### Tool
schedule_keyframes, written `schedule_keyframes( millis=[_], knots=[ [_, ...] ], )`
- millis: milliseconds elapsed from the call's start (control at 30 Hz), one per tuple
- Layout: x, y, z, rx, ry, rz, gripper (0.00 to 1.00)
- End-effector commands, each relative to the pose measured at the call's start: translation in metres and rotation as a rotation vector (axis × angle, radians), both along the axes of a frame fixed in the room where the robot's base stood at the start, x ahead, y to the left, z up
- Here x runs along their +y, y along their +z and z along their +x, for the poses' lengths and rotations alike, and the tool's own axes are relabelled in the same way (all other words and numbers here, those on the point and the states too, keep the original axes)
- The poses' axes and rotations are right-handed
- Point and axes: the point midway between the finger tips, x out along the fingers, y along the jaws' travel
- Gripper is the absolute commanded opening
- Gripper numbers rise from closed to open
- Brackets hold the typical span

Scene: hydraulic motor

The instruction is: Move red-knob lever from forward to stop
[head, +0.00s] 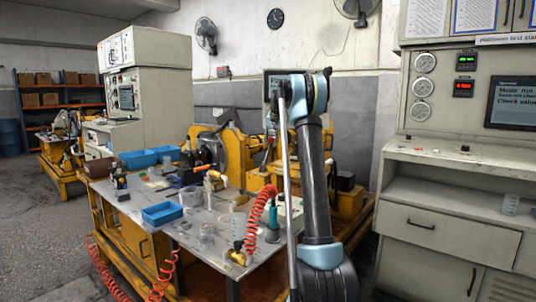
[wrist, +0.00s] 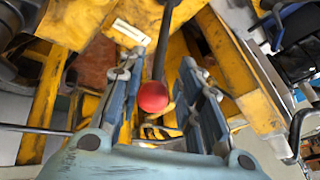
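The lever's red knob (wrist: 153,97) shows in the wrist view, at the end of a dark rod (wrist: 163,45) that runs up to the top edge. My gripper (wrist: 161,62) has its two blue-grey fingers apart, one on each side of the knob and rod. Clear gaps show on both sides, and neither finger appears to touch the knob. In the head view my arm is raised in front of the yellow machine. I cannot make out the fingers or the red knob there.
Yellow machine frames (wrist: 235,60) lie behind the lever. In the head view a metal worktable (head: 190,235) with blue bins (head: 162,213) and a coiled red hose (head: 257,215) is left of my arm. A test stand (head: 450,235) stands at the right.

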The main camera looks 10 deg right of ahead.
Motion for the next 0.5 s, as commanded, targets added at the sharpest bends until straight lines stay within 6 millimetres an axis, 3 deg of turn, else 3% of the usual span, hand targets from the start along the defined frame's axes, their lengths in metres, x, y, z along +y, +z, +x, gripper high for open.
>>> schedule_keyframes(
  millis=[200,500],
  knots=[
    [0.004,-0.035,0.016,0.0,0.0,0.0,0.32],
    [0.008,-0.062,0.029,0.0,-0.001,0.0,0.32]
  ],
)
